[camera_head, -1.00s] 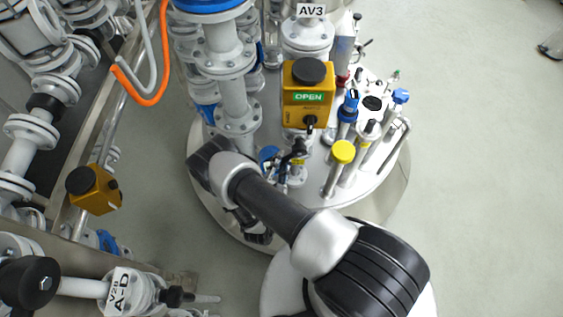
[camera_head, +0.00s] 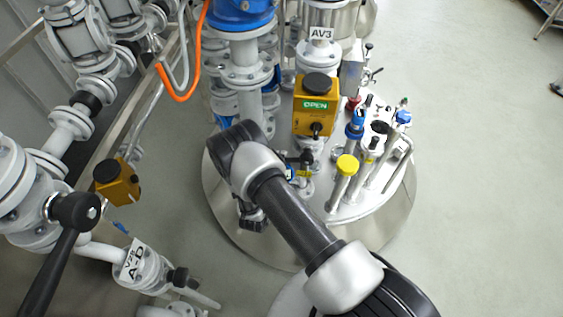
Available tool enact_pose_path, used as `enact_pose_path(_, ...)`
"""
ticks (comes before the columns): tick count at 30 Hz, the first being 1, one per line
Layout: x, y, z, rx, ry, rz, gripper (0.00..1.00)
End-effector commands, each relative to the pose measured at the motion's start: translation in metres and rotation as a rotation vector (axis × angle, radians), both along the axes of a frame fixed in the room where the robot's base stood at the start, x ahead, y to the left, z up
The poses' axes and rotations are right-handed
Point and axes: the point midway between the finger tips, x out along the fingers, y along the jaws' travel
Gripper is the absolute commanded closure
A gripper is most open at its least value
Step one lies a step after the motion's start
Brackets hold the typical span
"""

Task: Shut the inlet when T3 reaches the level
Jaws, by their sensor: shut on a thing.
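A yellow valve actuator (camera_head: 316,108) with a green OPEN sign stands on the steel vessel lid (camera_head: 345,208), below the AV3 label (camera_head: 321,33). Small dark and yellow fittings (camera_head: 304,161) sit just below it, partly behind my arm. My gripper (camera_head: 252,216) shows only as a dark part beneath my arm, over the lid's left side. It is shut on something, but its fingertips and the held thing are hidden. I cannot tell which valve is the inlet. No T3 mark or level reading can be made out.
A yellow-capped tube (camera_head: 347,165) and blue-topped fittings (camera_head: 355,122) stand upright on the lid's right. White piping with a black lever (camera_head: 62,235), a V28 A-D tag (camera_head: 133,260) and another yellow box (camera_head: 117,181) is at left. An orange hose (camera_head: 180,95) hangs above.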

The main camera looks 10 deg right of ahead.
Motion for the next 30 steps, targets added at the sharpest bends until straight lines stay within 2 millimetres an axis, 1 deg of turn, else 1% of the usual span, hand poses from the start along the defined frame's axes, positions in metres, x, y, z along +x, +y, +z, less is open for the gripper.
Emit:
enact_pose_path(1,0.003,0.003,0.01,0.031,-0.02,0.004,1.0)
enact_pose_path(9,0.004,0.004,0.021,0.154,-0.062,0.004,1.0)
enact_pose_path(15,0.004,0.004,0.025,0.193,-0.077,0.003,1.0)
enact_pose_path(28,0.004,0.004,0.025,0.201,-0.08,0.004,1.0)
enact_pose_path(29,0.004,0.004,0.025,0.201,-0.08,0.004,0.82)
enact_pose_path(30,0.004,0.004,0.025,0.201,-0.08,0.004,0.79)
